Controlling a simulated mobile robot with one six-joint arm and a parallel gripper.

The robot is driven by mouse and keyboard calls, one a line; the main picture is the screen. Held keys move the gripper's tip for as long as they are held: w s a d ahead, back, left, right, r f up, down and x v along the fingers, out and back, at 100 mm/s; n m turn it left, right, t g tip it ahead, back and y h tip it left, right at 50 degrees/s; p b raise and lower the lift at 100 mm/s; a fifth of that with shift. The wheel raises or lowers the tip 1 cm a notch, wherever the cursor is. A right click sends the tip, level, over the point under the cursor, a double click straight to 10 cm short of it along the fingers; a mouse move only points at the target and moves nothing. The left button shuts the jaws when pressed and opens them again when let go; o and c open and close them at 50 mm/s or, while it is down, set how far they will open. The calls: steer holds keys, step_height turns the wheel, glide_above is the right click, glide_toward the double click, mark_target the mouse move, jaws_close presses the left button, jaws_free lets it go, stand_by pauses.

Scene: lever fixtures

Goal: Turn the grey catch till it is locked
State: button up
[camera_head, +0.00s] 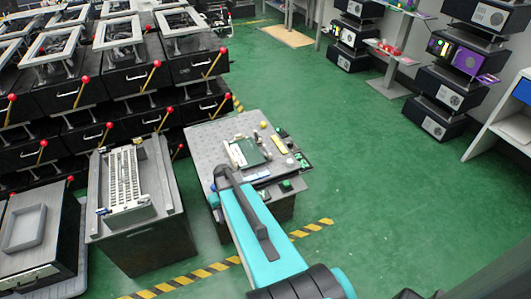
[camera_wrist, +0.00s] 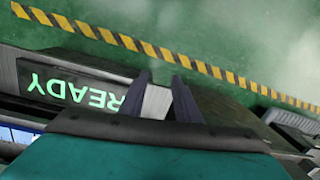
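I cannot make out the grey catch for certain in either view. In the head view, a grey-topped bench (camera_head: 205,140) carries a green board (camera_head: 247,152) in a pale frame and several small parts. My teal arm reaches up to this bench, and my gripper (camera_head: 221,170) is over its near left part. In the wrist view, the two dark fingers of my gripper (camera_wrist: 160,77) stand apart with nothing clearly held. A pale grey surface (camera_wrist: 156,103) shows between them; I cannot tell what it belongs to or whether they touch it.
A dark panel (camera_wrist: 75,88) with upside-down green READY lettering is left of the fingers. Another bench (camera_head: 165,180) with a slotted grey fixture (camera_head: 125,178) stands left. Black drawer units with red-knobbed levers fill the upper left. Yellow-black tape (camera_head: 205,271) crosses the green floor, open at right.

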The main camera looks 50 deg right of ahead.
steer(key=w+d+r+t, duration=0.1)
steer(key=w+d+r, duration=0.1)
steer(key=d, duration=0.4)
steer(key=w+d+r+b, duration=0.1)
steer(key=w+d+r, duration=0.1)
steer(key=d+r, duration=0.2)
steer(key=w+d+r+m+t+h, duration=0.1)
steer(key=w+d+r, duration=0.1)
steer(key=d, duration=0.6)
steer(key=shift+d+r+t, duration=0.15)
steer(key=shift+r+t, duration=0.15)
steer(key=shift+r, duration=0.5)
steer(key=m+t+h+b, duration=0.1)
steer(key=t+h, duration=0.1)
glide_toward(267, 150)
steer(key=d+v, duration=0.1)
steer(key=v, duration=0.4)
steer(key=shift+a+r, duration=0.25)
steer(key=shift+a, duration=0.1)
steer(key=shift+f, duration=0.1)
steer(key=x, duration=1.3)
steer(key=shift+f, duration=0.35)
steer(key=shift+c, duration=0.5)
